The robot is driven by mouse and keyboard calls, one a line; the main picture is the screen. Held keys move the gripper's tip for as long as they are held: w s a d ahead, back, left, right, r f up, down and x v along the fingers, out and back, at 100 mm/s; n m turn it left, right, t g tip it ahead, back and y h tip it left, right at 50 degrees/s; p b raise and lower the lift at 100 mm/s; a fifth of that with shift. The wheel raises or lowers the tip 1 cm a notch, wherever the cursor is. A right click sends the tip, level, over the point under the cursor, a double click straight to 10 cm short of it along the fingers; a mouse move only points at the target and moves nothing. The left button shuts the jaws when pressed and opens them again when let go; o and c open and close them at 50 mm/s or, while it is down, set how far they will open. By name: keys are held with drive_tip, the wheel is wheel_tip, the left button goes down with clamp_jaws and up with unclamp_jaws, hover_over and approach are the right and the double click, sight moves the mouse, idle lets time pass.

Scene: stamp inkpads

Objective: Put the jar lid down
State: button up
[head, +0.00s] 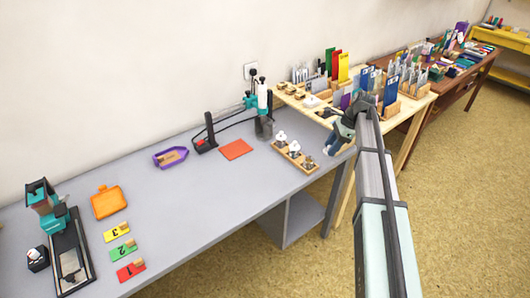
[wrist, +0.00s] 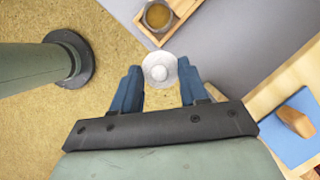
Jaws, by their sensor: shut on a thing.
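My gripper (wrist: 160,82) is shut on the jar lid (wrist: 160,68), a round white disc with a raised centre, held between the blue fingertips in the wrist view. In the head view my gripper (head: 331,148) hangs near the right end of the grey desk, to the right of a wooden tray of jars (head: 287,149). The lid is hard to make out there. An open jar with amber contents (wrist: 157,15) stands in the tray at the top of the wrist view, apart from the lid.
The grey desk (head: 215,200) has free room left of the tray. An orange-red pad (head: 235,149) and a teal press stand (head: 262,115) are close by. A pale wooden table (head: 420,103) with crowded racks adjoins at the right. Yellowish floor shows past the desk edge.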

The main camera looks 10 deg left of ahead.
drive_tip(key=w+a+n+g, duration=0.1)
drive_tip(key=w+a+n, duration=0.15)
drive_tip(key=a, duration=2.05)
drive_tip(key=m+t, duration=0.2)
drive_tip(key=m, duration=0.2)
hover_over(261, 152)
drive_tip(key=d, duration=0.2)
drive_tip(key=shift+w+a+f, duration=0.1)
drive_tip(key=shift+f, duration=2.1)
drive_tip(key=shift+w+a+f, duration=0.1)
drive_tip(key=shift+f, duration=2.05)
drive_tip(key=o, duration=1)
drive_tip(key=shift+f, duration=0.1)
drive_tip(key=v, duration=1.2)
drive_tip(key=shift+w, duration=0.15)
